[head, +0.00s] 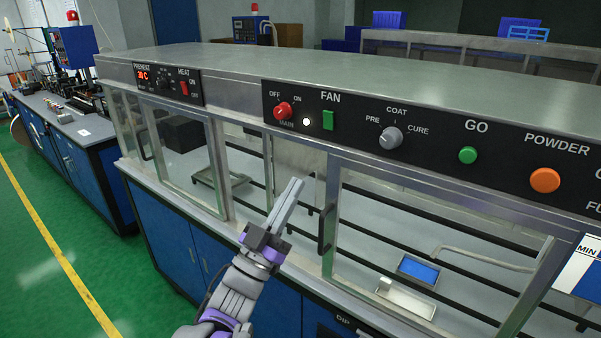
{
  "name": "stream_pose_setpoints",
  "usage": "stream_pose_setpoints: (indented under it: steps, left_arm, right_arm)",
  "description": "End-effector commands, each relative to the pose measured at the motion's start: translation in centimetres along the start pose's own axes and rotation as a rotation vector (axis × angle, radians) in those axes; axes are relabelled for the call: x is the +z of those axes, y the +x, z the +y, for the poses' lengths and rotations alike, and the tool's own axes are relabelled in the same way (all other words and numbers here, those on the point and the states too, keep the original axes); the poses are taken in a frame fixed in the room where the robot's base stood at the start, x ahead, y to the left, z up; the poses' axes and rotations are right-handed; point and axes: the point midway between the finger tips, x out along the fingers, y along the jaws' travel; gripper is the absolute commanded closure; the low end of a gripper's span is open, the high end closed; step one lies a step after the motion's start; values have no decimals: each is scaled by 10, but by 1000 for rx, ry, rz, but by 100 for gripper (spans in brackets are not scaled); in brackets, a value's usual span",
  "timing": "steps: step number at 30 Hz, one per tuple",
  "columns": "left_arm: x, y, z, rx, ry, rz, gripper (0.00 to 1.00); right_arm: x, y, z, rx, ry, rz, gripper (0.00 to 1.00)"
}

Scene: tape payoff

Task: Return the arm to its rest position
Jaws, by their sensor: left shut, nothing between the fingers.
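My left gripper (287,202) is in the middle of the head view, at the end of my grey and purple arm that comes up from the bottom. Its fingers are together and empty, pointing up and slightly right. It shows in front of the glazed front of a long metal machine (350,72), near a dark vertical door handle (326,228). I cannot tell whether it touches the machine. My right gripper is not in view.
The control panel has a red main switch (282,111), a green FAN button (328,120), a COAT knob (391,138), a green GO button (468,155) and an orange POWDER button (545,180). A blue tray (418,270) lies inside. Green floor (60,205) is open at left.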

Motion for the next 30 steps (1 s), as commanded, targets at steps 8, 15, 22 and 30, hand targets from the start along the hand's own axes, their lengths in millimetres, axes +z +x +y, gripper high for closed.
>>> stream_pose_setpoints:
  steps: [8, 15, 22, 30]
  left_arm:
    - [2, -10, 0, 1, -1, 0, 100]
    - [2, -10, -1, -5, 1, -5, 100]
    - [15, -38, -40, -218, 54, -219, 100]
    - [55, -170, -82, -585, 84, -794, 100]
  right_arm:
    - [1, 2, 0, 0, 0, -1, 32]
    - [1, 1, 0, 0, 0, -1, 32]
    - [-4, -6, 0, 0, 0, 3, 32]
    - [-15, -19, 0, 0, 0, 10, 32]
